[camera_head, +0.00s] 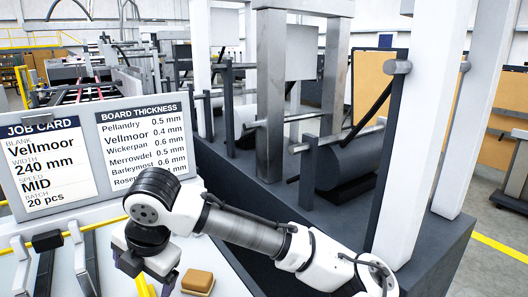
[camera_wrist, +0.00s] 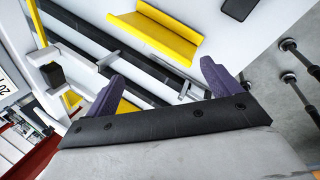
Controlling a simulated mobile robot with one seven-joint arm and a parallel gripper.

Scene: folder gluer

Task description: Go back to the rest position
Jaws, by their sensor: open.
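My gripper (camera_wrist: 162,78) shows in the wrist view with its two purple fingers wide apart and nothing between them. In the head view my arm reaches in from the lower right, and my gripper (camera_head: 146,272) points down at the lower left over a white surface. Its fingertips are partly hidden there. A tan block (camera_head: 198,281) lies just right of my gripper, apart from it.
A job card (camera_head: 44,168) and a board thickness chart (camera_head: 146,140) stand on a panel behind my gripper. Machine posts (camera_head: 271,95) and a dark base (camera_head: 262,205) flank my arm. A yellow channel piece (camera_wrist: 155,30) and dark rails lie beyond the fingers.

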